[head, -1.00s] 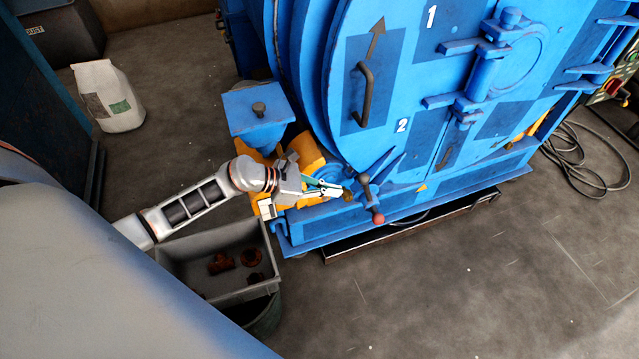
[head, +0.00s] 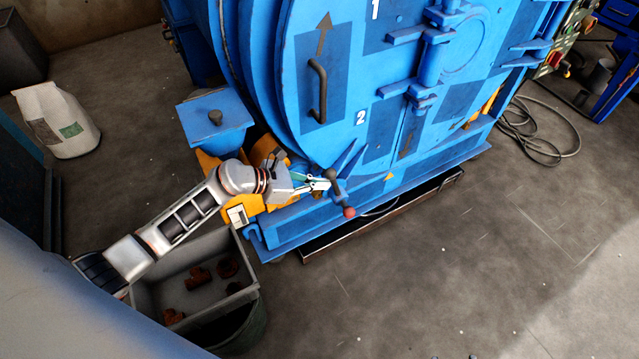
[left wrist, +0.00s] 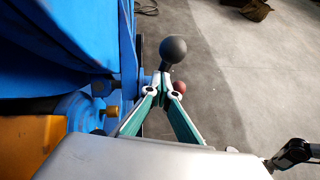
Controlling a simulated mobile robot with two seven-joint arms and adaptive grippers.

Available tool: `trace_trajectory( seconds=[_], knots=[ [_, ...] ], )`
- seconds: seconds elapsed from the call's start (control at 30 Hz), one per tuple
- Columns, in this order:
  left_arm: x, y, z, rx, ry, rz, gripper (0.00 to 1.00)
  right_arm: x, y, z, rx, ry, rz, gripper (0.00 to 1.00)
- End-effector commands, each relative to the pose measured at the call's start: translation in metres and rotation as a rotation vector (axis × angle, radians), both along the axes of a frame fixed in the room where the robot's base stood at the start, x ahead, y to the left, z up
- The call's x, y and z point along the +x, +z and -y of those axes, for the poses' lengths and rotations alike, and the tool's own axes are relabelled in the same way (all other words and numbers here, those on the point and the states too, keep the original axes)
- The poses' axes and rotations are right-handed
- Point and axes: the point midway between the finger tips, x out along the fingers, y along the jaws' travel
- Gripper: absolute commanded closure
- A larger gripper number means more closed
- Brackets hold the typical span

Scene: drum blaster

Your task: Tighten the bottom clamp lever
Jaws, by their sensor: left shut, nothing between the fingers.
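The bottom clamp lever (head: 339,192) is at the low front of the blue drum machine. It has a dark grey ball at its upper end and a red ball at its lower end. My left gripper (head: 325,185) is shut and empty, its tips close beside the lever's upper part. In the left wrist view, the shut tips (left wrist: 162,77) of the green-padded fingers are just below the dark ball (left wrist: 173,49). The red ball (left wrist: 180,87) is partly hidden behind a finger. I cannot tell whether the tips touch the lever. My right gripper is not in view.
The blue drum door (head: 385,75) rises behind the lever. A grey bin (head: 190,318) with several rusty parts stands below my left arm. A white sack (head: 57,120) is at the left and a coiled cable (head: 540,135) at the right.

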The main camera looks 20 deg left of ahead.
Motion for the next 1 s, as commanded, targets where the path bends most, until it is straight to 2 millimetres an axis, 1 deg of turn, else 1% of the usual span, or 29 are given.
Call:
trace_trajectory(
  seconds=[0.03,0.23,0.4,0.8,1.0],
  knots=[
    [0.002,0.004,0.002,-0.001,-0.002,0.005,1.00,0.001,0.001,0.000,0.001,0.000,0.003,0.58],
    [0.011,0.012,0.008,0.000,-0.002,0.007,1.00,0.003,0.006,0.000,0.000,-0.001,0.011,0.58],
    [0.021,0.018,0.015,0.000,-0.001,0.008,1.00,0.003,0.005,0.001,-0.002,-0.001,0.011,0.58],
    [0.042,0.023,0.032,-0.001,0.000,0.005,1.00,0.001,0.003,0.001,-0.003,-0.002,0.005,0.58],
    [0.047,0.024,0.036,-0.001,0.000,0.005,1.00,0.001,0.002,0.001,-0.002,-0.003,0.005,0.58]
  ],
)
